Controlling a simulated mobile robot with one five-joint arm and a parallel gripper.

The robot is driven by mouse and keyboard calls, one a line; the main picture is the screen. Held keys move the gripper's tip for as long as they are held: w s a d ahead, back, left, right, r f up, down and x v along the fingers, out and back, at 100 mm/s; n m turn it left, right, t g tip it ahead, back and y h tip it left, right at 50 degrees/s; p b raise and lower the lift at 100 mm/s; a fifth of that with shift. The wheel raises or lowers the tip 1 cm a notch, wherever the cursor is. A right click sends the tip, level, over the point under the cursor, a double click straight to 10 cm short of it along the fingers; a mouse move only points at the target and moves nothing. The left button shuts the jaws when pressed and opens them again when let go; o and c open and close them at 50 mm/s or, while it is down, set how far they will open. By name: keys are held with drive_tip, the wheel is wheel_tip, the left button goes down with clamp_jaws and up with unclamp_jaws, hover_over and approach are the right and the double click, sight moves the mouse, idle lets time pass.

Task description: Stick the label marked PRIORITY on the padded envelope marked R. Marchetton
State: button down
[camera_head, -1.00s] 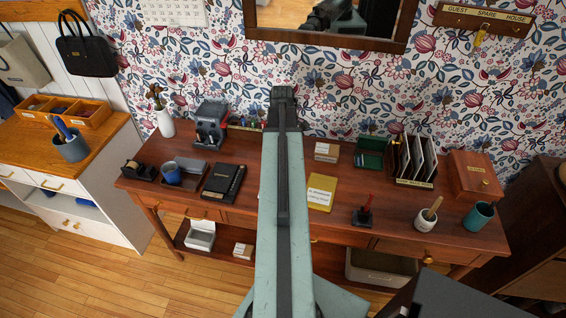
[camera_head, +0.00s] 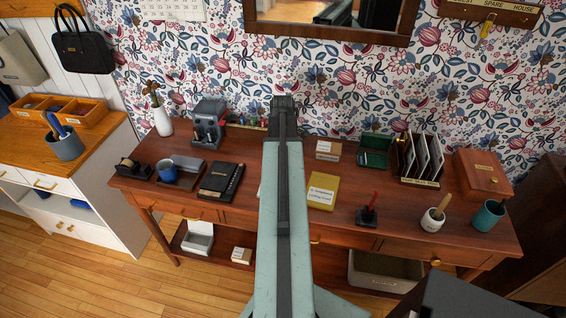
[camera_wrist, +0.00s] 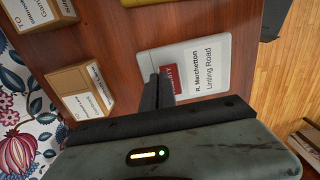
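In the wrist view the white padded envelope marked R. Marchetton (camera_wrist: 215,65) lies flat on the brown desk. The red PRIORITY label (camera_wrist: 170,78) shows at my fingertips, over the envelope's near left part, with only the end of its word visible. My gripper (camera_wrist: 160,90) looks shut on the label, its dark fingers close together. I cannot tell whether the label touches the envelope. In the head view my arm hides nearly all of this envelope and the label; my gripper end (camera_head: 284,104) points toward the back of the desk.
A yellow envelope (camera_head: 322,190) lies right of my arm on the desk (camera_head: 285,230). Small cartons (camera_head: 328,150), a red-handled stamp (camera_head: 368,214), a letter rack (camera_head: 420,160) and a wooden box (camera_head: 483,173) stand to the right.

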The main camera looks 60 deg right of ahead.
drive_tip(key=shift+f, duration=0.35)
drive_tip(key=c, duration=1.1)
unclamp_jaws()
drive_tip(key=shift+r, duration=0.15)
wheel_tip(320, 180, up, 7)
drive_tip(key=p, duration=0.7)
